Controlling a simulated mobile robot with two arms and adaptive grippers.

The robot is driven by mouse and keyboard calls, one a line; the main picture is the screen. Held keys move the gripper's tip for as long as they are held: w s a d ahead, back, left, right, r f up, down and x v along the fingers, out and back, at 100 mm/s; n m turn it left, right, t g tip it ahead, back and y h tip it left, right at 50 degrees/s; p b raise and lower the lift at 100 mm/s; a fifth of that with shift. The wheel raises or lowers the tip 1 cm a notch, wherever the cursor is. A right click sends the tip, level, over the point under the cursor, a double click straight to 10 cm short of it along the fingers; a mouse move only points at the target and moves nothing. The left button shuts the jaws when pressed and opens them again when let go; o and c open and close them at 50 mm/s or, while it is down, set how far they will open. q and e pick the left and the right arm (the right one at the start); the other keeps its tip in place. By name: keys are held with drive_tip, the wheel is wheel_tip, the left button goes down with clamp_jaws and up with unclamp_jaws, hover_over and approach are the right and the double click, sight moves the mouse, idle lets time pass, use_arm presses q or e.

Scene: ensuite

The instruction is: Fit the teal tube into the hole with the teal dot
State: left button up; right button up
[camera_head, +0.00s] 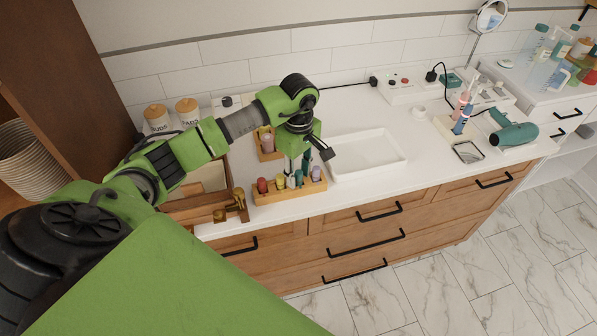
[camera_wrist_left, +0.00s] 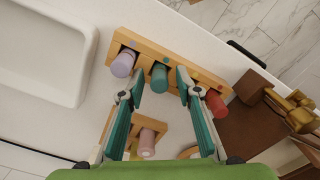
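The teal tube (camera_wrist_left: 159,78) stands at the long front wooden rack (camera_wrist_left: 180,60), between the lavender tube (camera_wrist_left: 122,65) and the red tube (camera_wrist_left: 215,103). In the head view the rack (camera_head: 290,194) lies near the counter's front edge, with the teal tube (camera_head: 299,178) partly behind a finger. My left gripper (camera_wrist_left: 160,88) is open above the rack, its fingers on either side of the teal tube with gaps visible. A yellow tube (camera_head: 280,182) shows in the head view. My right gripper is out of view.
A smaller wooden rack with a pink tube (camera_head: 267,142) stands behind. A white basin (camera_head: 367,154) is to the right. A wooden box with brass-coloured parts (camera_head: 238,197) stands left of the front rack. Counter between basin and toiletries is mostly clear.

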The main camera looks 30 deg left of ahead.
sight(299, 172)
use_arm(q)
drive_tip(key=shift+r, duration=0.6)
wheel_tip(299, 172, up, 11)
drive_tip(key=b, duration=0.3)
drive_tip(key=shift+b, duration=0.35)
drive_tip(key=shift+d, duration=0.1)
